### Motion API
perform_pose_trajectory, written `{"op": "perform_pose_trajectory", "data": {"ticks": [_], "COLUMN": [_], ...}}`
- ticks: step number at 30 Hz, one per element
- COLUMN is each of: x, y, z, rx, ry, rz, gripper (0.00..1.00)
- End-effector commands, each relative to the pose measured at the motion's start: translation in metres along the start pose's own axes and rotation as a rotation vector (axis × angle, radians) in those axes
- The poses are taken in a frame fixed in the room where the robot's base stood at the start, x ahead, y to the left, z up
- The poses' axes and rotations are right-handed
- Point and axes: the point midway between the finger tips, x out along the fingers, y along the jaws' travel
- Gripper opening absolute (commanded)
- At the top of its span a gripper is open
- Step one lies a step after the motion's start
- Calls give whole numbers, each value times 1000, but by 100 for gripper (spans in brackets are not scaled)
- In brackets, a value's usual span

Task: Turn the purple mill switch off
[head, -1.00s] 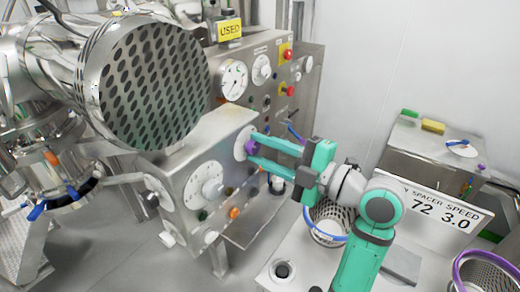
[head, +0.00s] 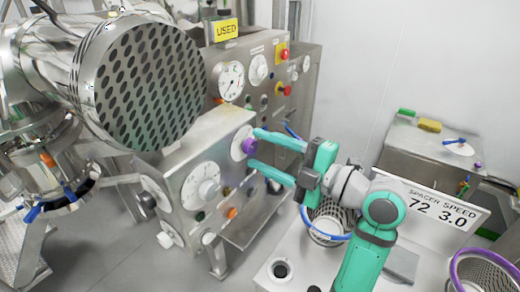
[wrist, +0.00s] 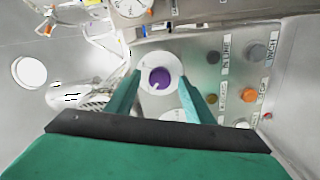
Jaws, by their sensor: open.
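The purple mill switch (head: 249,146) is a round knob on a white disc on the steel control box. It also shows in the wrist view (wrist: 160,78), with a small light mark at its lower left edge. My gripper (head: 254,148) is open, its two teal fingers pointing at the panel. In the wrist view the fingers (wrist: 163,100) stand apart to the left and right of the knob, with clear space on both sides. I cannot tell how far the fingertips are from the panel.
A white dial (head: 201,185) sits left of the switch on the same box. In the wrist view an orange button (wrist: 249,95) and grey buttons lie right of the switch. A large perforated drum (head: 150,82) overhangs the box. A steel basket (head: 328,220) stands below my arm.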

Motion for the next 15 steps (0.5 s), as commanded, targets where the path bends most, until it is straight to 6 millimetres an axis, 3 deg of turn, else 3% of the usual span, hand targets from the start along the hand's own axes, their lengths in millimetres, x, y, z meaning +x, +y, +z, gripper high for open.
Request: {"op": "perform_pose_trajectory", "data": {"ticks": [15], "x": [-88], "y": [1], "z": [3], "rx": [0], "ry": [-7], "rz": [4], "gripper": [48]}}
